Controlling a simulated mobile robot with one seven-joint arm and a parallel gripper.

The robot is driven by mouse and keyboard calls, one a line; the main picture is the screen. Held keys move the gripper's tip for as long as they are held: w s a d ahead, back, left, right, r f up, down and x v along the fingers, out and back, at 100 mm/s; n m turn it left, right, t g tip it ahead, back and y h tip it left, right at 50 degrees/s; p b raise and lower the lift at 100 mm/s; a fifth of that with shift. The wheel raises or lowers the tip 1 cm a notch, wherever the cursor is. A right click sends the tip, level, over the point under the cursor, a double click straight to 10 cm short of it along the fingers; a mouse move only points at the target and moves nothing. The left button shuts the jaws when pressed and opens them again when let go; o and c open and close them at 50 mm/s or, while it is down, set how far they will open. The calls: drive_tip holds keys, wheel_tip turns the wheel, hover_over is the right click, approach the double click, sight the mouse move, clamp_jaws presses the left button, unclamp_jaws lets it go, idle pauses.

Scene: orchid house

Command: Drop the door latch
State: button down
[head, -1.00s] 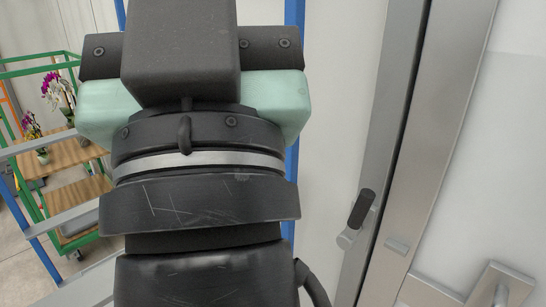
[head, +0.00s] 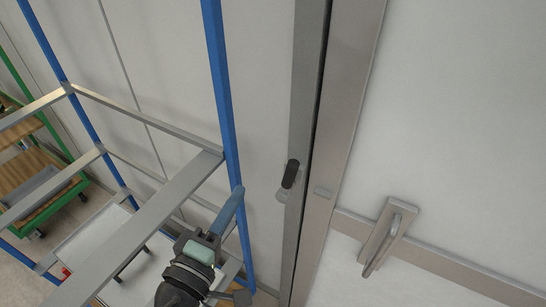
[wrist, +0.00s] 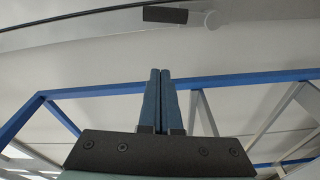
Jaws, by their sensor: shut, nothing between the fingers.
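The door latch has a black grip (head: 290,174) and a grey mount (head: 284,196) on the door post, left of the door gap. The grip stands up at a slight tilt. A small grey catch (head: 323,192) sits on the door across the gap. My gripper (head: 239,190) is shut and empty, its blue fingers pointing up, apart from the latch and to its left. In the wrist view, my fingertips (wrist: 160,71) are together. The black grip (wrist: 165,15) lies beyond them at the top, with the round grey part (wrist: 212,20) to its right.
A blue-posted rack (head: 222,90) with grey rails stands left of the door, close around my arm. A lever handle (head: 388,235) projects from the door on the right. A green cart (head: 70,172) is at far left. Wall space between rack and post is clear.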

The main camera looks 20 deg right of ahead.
sight(291, 177)
drive_tip(key=shift+s+f, duration=0.1)
drive_tip(key=shift+s, duration=0.05)
drive_tip(key=shift+d, duration=0.1)
drive_tip(key=p+x, duration=0.4)
drive_tip(key=x, duration=0.6)
drive_tip(key=s, duration=0.1)
drive_tip(key=s+d+p, duration=0.1)
drive_tip(key=s+p, duration=0.1)
drive_tip(key=shift+s+d+f, duration=0.25)
drive_tip(key=shift+s+d, duration=0.05)
drive_tip(key=shift+d+f+b, duration=0.1)
drive_tip(key=shift+f+b, duration=0.05)
drive_tip(key=shift+b, duration=0.45)
